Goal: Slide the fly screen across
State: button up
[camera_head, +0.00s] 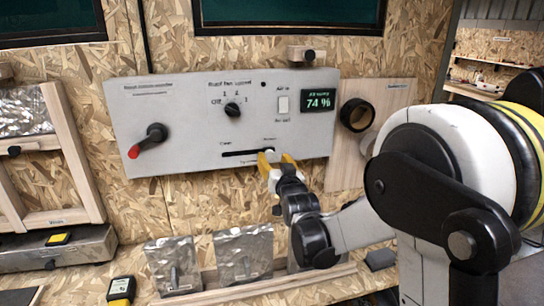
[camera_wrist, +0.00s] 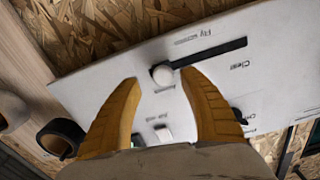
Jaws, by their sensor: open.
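The fly screen control is a black slot (camera_head: 240,153) low on a pale grey panel (camera_head: 190,110). In the wrist view the slot (camera_wrist: 215,54) carries a small round white knob (camera_wrist: 162,75) at its left end, which is the right end in the head view. Lettering beside the slot reads "Fly" and "Clear". My gripper (camera_head: 275,158) is open at the slot's right end in the head view, its yellow fingers hiding the knob there. In the wrist view the fingertips (camera_wrist: 160,82) stand either side of the knob; I cannot tell whether they touch it.
The panel also carries a red-tipped rotary handle (camera_head: 148,141), a black dial (camera_head: 232,109), a white rocker switch (camera_head: 283,104) and a display reading 74 % (camera_head: 319,99). A black ring (camera_head: 356,115) is at right. Foil pouches (camera_head: 243,253) stand on the ledge below.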

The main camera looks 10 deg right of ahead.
jog(key=s, duration=0.9)
jog(key=shift+s, duration=0.2)
jog(key=shift+s, duration=0.1)
jog(key=s+f+g, duration=0.2)
jog(key=s+g, duration=0.1)
jog(key=s, duration=0.6)
jog(key=s+f+n+g, duration=0.1)
jog(key=s+f+g, duration=0.2)
jog(key=s, duration=0.7)
jog(key=s+f+g, duration=0.3)
jog(key=s+g, duration=0.2)
jog(key=s, duration=0.5)
jog(key=shift+f+n, duration=0.15)
jog(key=shift+n, duration=0.25)
dwell(1.0)
